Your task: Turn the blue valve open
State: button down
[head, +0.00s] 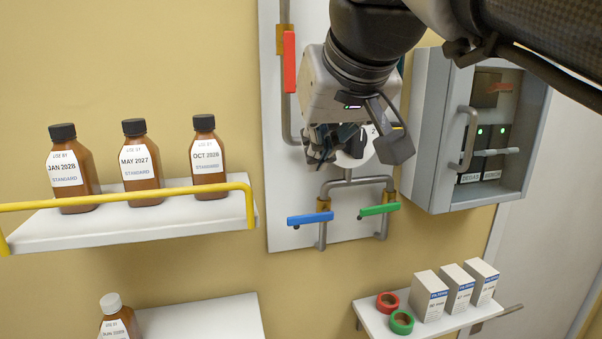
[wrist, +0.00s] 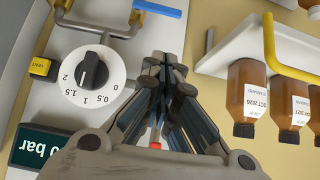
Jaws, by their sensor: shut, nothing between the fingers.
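The blue valve handle (head: 310,218) lies roughly level, low on the white wall panel (head: 290,240), on a grey pipe. It also shows at the top edge of the wrist view (wrist: 158,9), partly cut off. My gripper (head: 322,152) is in front of the panel, above the blue handle and apart from it. In the wrist view my gripper (wrist: 165,66) has its fingers together and holds nothing.
A green handle (head: 380,210) sits right of the blue one, and a red handle (head: 289,62) stands upright above. A round dial (wrist: 90,75) is beside my gripper. A shelf with brown bottles (head: 141,165) is left; an open-fronted grey cabinet (head: 430,130) is right.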

jog(key=shift+r, duration=0.3)
send_over(310, 217)
jog(key=a, duration=0.1)
notch_tip(310, 217, down, 8)
jog(key=r, duration=0.1)
jog(key=f, duration=0.1)
jog(key=f+b, duration=0.1)
jog(key=f, duration=0.2)
jog(key=shift+s+a+f+b, duration=0.1)
jog(key=shift+s+a+b, duration=0.1)
jog(key=shift+s+b, duration=0.15)
jog(key=shift+w, duration=0.1)
